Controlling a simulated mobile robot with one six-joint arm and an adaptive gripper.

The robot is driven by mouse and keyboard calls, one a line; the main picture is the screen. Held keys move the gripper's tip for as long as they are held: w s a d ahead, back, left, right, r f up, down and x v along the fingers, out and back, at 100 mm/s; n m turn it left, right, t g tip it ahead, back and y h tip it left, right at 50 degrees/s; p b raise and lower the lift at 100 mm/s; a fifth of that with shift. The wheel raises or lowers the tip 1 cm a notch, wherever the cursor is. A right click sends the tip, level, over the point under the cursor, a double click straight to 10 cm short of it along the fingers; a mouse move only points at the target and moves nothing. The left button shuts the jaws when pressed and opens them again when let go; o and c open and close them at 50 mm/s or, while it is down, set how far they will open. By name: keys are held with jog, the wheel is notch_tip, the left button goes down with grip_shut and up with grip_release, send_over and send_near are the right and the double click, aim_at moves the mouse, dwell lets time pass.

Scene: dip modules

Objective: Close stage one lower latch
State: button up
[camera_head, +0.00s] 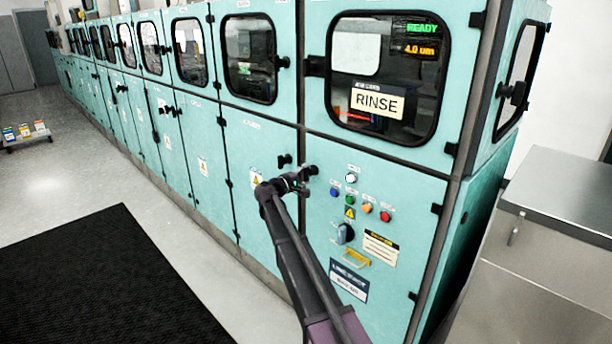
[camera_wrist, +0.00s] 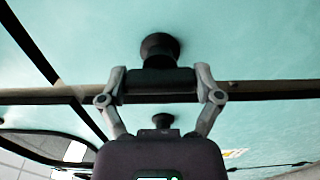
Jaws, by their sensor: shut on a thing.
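Two black latches sit on the teal lower panels, one on each side of an upright seam. The right latch (camera_head: 311,170) is by the control panel; the left latch (camera_head: 284,160) is on the neighbouring door. My gripper (camera_head: 300,184) is at the right latch and partly covers it. In the wrist view my gripper (camera_wrist: 160,82) is shut on a black latch handle, with a finger on each side and its round base (camera_wrist: 160,46) beyond. A second black latch (camera_wrist: 162,120) shows below the seam bar, partly hidden by my gripper body. No label tells which is stage one.
A window with a RINSE sign (camera_head: 377,102) is above. A black mat (camera_head: 100,280) lies on open floor at left.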

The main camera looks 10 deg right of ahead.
jog(key=o, duration=0.9)
jog(key=shift+s+a, duration=0.1)
jog(key=shift+a, duration=0.1)
jog(key=v, duration=1.1)
jog(key=shift+s+a, duration=0.15)
jog(key=shift+a, duration=0.15)
